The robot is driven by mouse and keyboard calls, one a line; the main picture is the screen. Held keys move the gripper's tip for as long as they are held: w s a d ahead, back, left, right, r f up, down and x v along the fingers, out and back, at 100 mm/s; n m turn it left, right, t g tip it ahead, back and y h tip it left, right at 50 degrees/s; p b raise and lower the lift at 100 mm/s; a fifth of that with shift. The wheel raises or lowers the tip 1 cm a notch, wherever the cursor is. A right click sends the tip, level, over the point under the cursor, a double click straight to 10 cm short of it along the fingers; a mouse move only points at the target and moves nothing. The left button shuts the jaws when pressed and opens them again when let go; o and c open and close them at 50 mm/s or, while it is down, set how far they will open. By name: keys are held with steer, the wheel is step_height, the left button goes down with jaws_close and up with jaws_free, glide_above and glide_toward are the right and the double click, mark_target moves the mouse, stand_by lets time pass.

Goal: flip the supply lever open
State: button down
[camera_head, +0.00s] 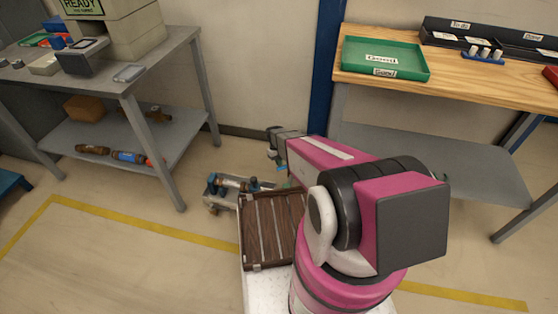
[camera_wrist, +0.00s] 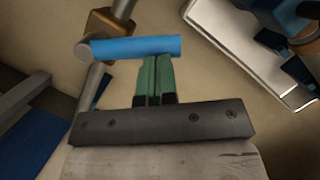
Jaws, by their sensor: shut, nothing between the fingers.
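A blue lever handle (camera_wrist: 136,47) lies across the upper middle of the wrist view, next to a brass-coloured fitting (camera_wrist: 112,28) and grey pipe. My gripper (camera_wrist: 159,60) has its green fingers together with nothing between them. Its fingertips show right at the lower edge of the blue handle; whether they touch it I cannot tell. In the head view, a low grey test rig (camera_head: 222,194) with blue parts stands on the floor beyond my slatted brown deck. My arm hides part of the rig and most of the gripper there.
A grey bench (camera_head: 125,82) with a lower shelf of loose parts stands at the left. A wooden-topped table (camera_head: 460,88) with a green tray (camera_head: 350,66) stands at the right. A blue post (camera_head: 324,70) rises between them. Yellow-lined floor is open at the left.

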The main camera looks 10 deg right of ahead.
mark_target(278, 169)
steer(key=s+n, duration=0.1)
steer(key=n, duration=0.1)
steer(key=s+n+h, duration=0.1)
steer(key=shift+s+d+n+t, duration=0.15)
steer(key=shift+s+n+t, duration=0.15)
steer(key=shift+s+n, duration=0.1)
steer(key=n, duration=0.1)
steer(key=s+n, duration=0.1)
steer(key=shift+s+d+n+t+h, duration=0.3)
steer(key=shift+d, duration=0.1)
steer(key=shift+s+d, duration=0.2)
steer(key=shift+s, duration=0.1)
steer(key=w+a, duration=0.2)
steer(key=a, duration=0.1)
steer(key=shift+w+r, duration=0.15)
steer(key=shift+r, duration=0.2)
steer(key=v, duration=1)
